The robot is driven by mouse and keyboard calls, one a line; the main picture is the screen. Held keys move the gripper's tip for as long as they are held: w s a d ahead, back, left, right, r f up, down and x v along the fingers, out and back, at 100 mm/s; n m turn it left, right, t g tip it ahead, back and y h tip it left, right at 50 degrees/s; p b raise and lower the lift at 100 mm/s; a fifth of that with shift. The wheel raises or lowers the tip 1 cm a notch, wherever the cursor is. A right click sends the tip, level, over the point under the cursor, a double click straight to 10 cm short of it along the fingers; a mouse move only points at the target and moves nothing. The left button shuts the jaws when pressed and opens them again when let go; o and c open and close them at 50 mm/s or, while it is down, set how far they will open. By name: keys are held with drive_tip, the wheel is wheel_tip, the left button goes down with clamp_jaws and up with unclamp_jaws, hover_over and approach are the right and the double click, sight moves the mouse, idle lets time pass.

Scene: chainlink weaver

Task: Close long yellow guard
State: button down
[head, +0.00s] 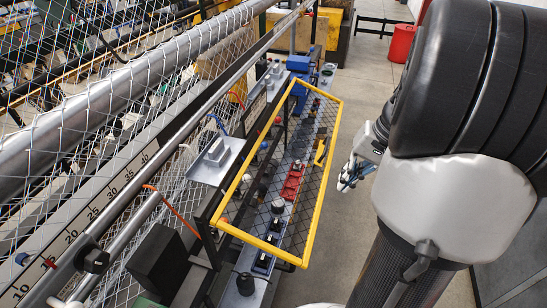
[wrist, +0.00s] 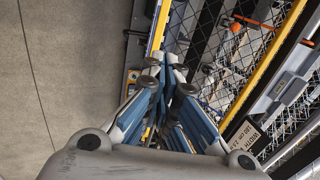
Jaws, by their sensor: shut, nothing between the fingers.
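The long yellow guard (head: 324,184) is a yellow rectangular frame filled with dark mesh. In the head view it stands tilted out over the control panel, with a small yellow handle (head: 320,152) near its right bar. Its yellow bars and mesh also show in the wrist view (wrist: 268,66). My gripper (head: 345,186) is to the right of the guard's right bar and looks apart from it in the head view. In the wrist view the fingertips (wrist: 168,62) are together and empty, close to a yellow bar in the picture. The exact gap cannot be told.
The control panel with knobs and red parts (head: 291,183) lies behind the guard mesh. A chain-link weaving machine with a scale (head: 75,235) fills the left. Grey floor (head: 362,105) is clear at the right, with a red bin (head: 402,43) farther back.

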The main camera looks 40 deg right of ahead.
approach(318, 213)
drive_tip(key=x, duration=0.6)
drive_tip(key=shift+w+f, duration=0.1)
drive_tip(key=shift+f, duration=0.25)
